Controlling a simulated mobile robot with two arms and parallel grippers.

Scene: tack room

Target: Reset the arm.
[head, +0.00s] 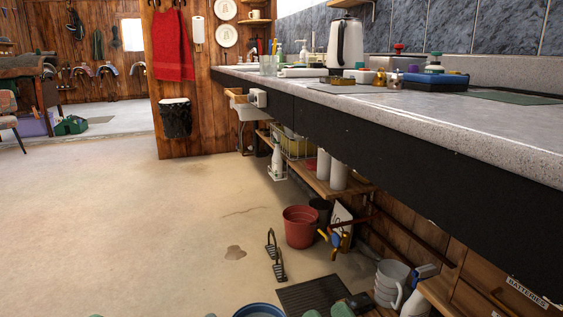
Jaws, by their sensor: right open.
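Most of both arms is out of view.
A long grey counter (500,125) overhangs the right side. Under it stand a red bucket (300,227), stirrups (279,267), grey stacked cups (391,283) and a low shelf (330,190). A blue tub (259,310) is at the bottom edge. The floor (120,220) at left is clear.

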